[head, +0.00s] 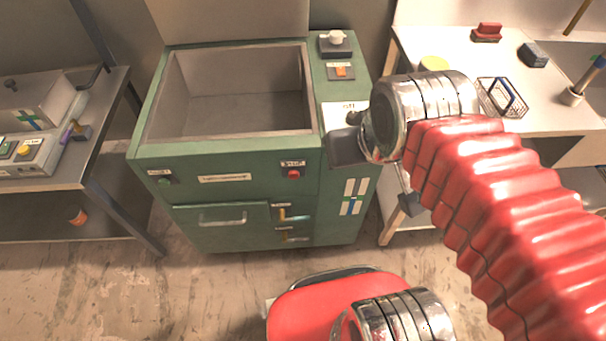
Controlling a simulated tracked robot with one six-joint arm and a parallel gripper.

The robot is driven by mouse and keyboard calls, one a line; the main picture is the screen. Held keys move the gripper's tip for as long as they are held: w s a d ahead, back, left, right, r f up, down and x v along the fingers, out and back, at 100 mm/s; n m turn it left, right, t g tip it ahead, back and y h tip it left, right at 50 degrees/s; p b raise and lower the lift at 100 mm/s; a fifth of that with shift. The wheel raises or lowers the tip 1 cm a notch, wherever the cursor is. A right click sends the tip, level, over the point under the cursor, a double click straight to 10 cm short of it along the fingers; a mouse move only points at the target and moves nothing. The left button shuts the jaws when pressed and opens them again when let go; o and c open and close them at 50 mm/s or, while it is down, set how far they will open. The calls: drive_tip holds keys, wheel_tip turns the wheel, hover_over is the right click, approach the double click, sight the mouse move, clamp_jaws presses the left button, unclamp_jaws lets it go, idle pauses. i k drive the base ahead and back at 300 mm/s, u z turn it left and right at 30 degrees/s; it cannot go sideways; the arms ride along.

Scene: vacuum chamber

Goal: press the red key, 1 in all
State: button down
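A small red key (293,174) sits on the front face of the green vacuum chamber (235,160), at the upper right under a small white label. My gripper (352,145) is at the end of my arm, near the chamber's right front edge. It is to the right of the red key and apart from it in the picture. Its dark parts are partly hidden behind my wrist, so I cannot tell whether its fingers are open or shut. I see nothing held in it.
The chamber's lid (230,18) stands open. A green button (165,181) is at the front left, an orange switch (341,71) on top. Valve handles (292,216) stick out below the key. Benches flank the chamber, the right one holding a wire basket (502,98).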

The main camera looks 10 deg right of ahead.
sight(294, 174)
drive_tip(key=z, duration=0.05)
drive_tip(key=k, duration=1.35)
drive_tip(key=u, duration=0.95)
drive_tip(key=i, duration=1)
